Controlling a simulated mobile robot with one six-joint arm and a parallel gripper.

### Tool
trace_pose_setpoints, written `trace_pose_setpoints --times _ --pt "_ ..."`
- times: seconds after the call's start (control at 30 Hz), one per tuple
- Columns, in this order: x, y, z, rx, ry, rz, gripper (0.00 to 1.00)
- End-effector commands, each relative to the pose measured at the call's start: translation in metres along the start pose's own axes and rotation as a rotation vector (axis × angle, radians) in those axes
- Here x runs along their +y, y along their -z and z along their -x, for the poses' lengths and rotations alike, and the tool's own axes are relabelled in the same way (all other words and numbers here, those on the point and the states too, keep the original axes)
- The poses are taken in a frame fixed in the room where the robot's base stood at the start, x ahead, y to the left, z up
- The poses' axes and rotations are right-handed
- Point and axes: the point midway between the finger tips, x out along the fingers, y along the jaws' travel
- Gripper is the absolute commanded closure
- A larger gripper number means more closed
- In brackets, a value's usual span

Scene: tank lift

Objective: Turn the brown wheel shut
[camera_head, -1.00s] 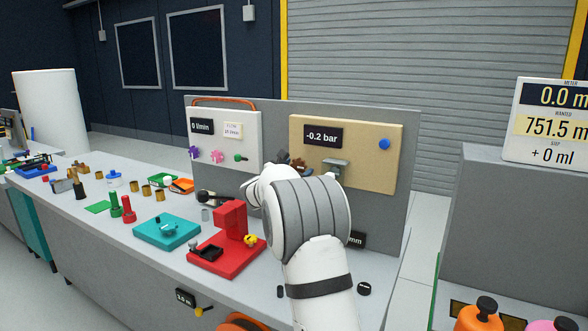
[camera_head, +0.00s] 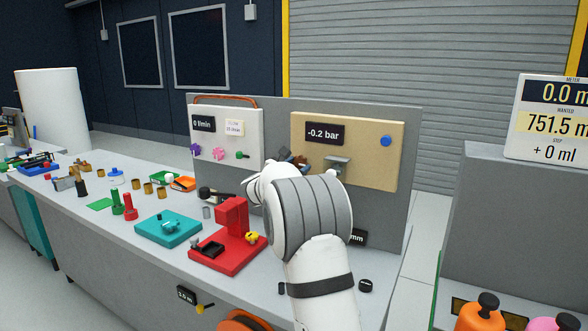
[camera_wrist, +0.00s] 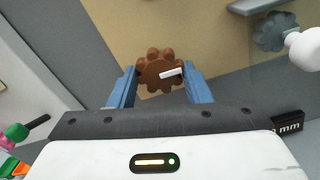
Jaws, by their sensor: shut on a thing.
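The brown wheel (camera_wrist: 155,77) is a lobed knob with a white pointer mark, on the tan panel in the wrist view. The mark points right and slightly up. My gripper (camera_wrist: 159,73) has its two blue fingers on either side of the wheel, shut on it. In the head view only a small part of the brown wheel (camera_head: 301,162) shows at the panel's lower left. My white wrist hides most of the gripper there.
A grey-blue wheel (camera_wrist: 270,32) is close on the right. A red stand (camera_head: 232,216) is on the bench beside my arm.

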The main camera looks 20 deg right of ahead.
Motion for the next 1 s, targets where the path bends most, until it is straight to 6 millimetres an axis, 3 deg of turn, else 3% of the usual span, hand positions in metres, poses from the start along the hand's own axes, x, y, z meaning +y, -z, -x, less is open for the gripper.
trace_pose_setpoints --times 0.27,1.0 --pt "-0.0028 0.0023 -0.0021 -0.009 -0.001 -0.169 0.79" --pt "-0.0035 -0.0002 -0.0023 -0.011 -0.003 -0.866 0.79"
